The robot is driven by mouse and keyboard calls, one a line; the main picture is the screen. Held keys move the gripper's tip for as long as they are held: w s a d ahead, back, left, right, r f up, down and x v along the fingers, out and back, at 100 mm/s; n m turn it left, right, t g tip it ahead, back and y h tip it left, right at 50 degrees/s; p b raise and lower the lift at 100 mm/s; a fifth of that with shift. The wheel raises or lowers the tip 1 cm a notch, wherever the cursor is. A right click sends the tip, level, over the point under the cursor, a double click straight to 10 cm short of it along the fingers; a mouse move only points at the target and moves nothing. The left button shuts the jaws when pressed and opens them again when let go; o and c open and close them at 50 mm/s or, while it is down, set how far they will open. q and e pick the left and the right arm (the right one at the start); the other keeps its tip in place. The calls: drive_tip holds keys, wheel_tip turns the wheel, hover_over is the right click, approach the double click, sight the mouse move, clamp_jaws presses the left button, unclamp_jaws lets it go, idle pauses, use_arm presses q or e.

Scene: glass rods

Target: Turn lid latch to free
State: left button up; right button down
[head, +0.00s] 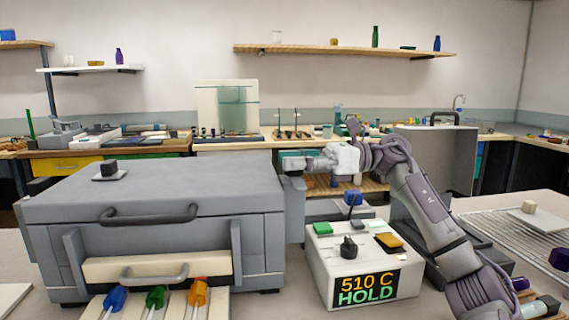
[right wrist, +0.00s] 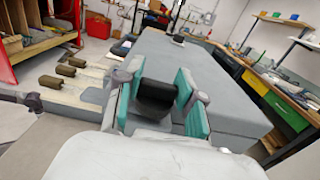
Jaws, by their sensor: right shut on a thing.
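A large grey box with a hinged-looking lid (head: 190,183) and a dark front handle (head: 148,215) stands at left centre in the head view. My right gripper (head: 298,163) is at the lid's right edge. In the right wrist view, its teal-padded fingers (right wrist: 163,98) are closed around a black latch block (right wrist: 156,97), one pad on each side. The latch is mostly hidden by the gripper in the head view. A second black block (head: 108,168) sits on a small plate on top of the lid at left. My left gripper is not in view.
A white controller (head: 320,262) reading "510 C HOLD" stands right of the box, below my right arm. Rods with blue (head: 115,298), green (head: 156,297) and orange (head: 197,292) ends lie at the front. A wire rack (head: 500,232) is at right.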

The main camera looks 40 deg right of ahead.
idle(0.4)
drive_tip(key=c, duration=0.7)
unclamp_jaws()
drive_tip(key=v, duration=1.2)
drive_tip(key=shift+w+d+f, duration=0.1)
drive_tip(key=shift+w, duration=0.05)
